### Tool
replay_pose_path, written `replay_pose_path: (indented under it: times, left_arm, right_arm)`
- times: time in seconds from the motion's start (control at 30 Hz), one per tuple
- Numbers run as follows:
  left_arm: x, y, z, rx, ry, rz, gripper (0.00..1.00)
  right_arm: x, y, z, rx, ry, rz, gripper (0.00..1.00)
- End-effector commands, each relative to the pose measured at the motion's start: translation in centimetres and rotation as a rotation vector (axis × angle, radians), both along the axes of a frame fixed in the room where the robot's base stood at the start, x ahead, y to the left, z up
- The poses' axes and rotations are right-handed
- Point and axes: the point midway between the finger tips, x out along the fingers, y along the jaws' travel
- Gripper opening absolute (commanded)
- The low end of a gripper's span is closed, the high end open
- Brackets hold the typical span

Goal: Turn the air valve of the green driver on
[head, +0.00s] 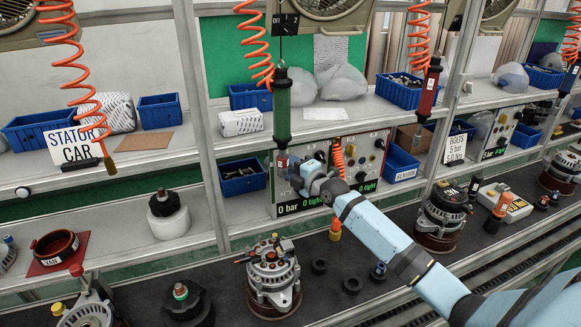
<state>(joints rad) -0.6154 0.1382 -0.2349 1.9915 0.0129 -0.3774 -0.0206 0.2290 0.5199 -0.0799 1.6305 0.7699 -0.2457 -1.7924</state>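The green driver (282,105) hangs upright on an orange coiled hose above the bench. Below and behind it is a grey control panel (374,150) with dark knobs and green displays; one reads "0 bar" and "0 tight". My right gripper (298,180) is at the left part of this panel, just under the tip of the green driver. The gripper covers part of the panel face, so the air valve behind it is hidden. I cannot tell whether its fingers are open or shut, or touch anything. My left gripper is out of view.
A red driver (428,90) hangs to the right. A blue bin (242,177) sits left of the panel. A metal post (205,120) rises farther left.

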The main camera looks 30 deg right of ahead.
Motion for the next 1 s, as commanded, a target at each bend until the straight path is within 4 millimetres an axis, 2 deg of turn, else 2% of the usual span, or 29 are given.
replay_pose_path:
  times: [0.23, 0.4, 0.77, 1.0]
  left_arm:
    - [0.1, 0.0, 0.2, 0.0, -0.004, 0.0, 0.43]
    - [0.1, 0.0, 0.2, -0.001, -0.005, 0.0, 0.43]
    - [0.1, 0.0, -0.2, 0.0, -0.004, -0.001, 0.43]
    - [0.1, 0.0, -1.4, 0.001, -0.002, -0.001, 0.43]
  right_arm:
    - [0.0, 0.0, 0.0, 0.0, 0.0, 0.0, 0.37]
    - [0.0, 0.0, 0.0, 0.0, 0.0, 0.0, 0.0]
    - [0.0, 0.0, -0.2, 0.026, -0.006, 0.0, 0.0]
    - [0.0, 0.0, -0.4, 0.148, -0.036, 0.001, 0.0]
